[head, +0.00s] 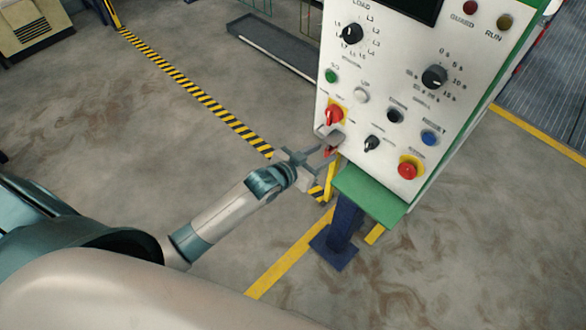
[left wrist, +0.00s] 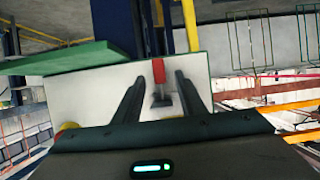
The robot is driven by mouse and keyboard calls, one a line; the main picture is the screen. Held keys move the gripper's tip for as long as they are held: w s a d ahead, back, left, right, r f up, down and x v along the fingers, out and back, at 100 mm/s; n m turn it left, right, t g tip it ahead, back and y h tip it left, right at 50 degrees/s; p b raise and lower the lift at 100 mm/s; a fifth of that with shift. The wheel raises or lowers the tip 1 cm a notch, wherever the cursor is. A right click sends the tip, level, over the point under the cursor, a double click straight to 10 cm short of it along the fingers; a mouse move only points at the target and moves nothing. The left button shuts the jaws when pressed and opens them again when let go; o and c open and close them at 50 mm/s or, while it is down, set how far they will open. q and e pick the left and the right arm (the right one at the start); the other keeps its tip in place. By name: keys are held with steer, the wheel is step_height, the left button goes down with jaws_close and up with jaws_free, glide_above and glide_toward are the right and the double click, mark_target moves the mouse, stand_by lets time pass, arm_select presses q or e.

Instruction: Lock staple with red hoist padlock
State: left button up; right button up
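The red padlock (head: 329,152) shows as a small red body at the left edge of the white control panel, below a red switch on a yellow plate (head: 333,115). In the left wrist view the red padlock (left wrist: 158,70) lies between my fingers, with a grey metal piece (left wrist: 160,98), perhaps the staple, against it. I cannot tell whether the shackle passes through the staple. My left gripper (head: 326,148) is at the padlock. In the left wrist view its two dark fingers (left wrist: 159,77) stand apart, with a gap on each side of the red body. My right gripper is not in view.
The white panel (head: 350,88) carries several knobs and a red stop button (head: 407,171). A green ledge (head: 370,195) and blue post (head: 345,225) stand below it, close to my left gripper. Yellow-black floor tape (head: 190,85) runs at left. Open floor lies left of the panel.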

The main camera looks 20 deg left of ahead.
arm_select(q)
steer(key=b+v, duration=0.2)
steer(key=v, duration=1.1)
steer(key=s+a+f+n+g+y, duration=0.1)
steer(key=s+a+f+g, duration=0.15)
steer(key=f, duration=0.95)
steer(key=s+a+f+g+y+b, duration=0.1)
steer(key=s+a+f+y, duration=0.2)
steer(key=f, duration=0.9)
steer(key=s+a+f+n+g, duration=0.15)
steer(key=s+f, duration=0.25)
steer(key=f, duration=0.8)
steer(key=s+f+g, duration=0.2)
steer(key=s+f, duration=0.5)
steer(key=s, duration=0.4)
steer(key=s+d+f+g+b, duration=0.1)
steer(key=s+f+g, duration=0.1)
steer(key=s+f, duration=0.5)
steer(key=s+d+f+g, duration=0.1)
steer(key=s+f, duration=0.6)
steer(key=s, duration=0.8)
steer(key=shift+s+f+m+g+y, duration=0.3)
steer(key=shift+f+m+g, duration=0.15)
steer(key=shift+g, duration=0.45)
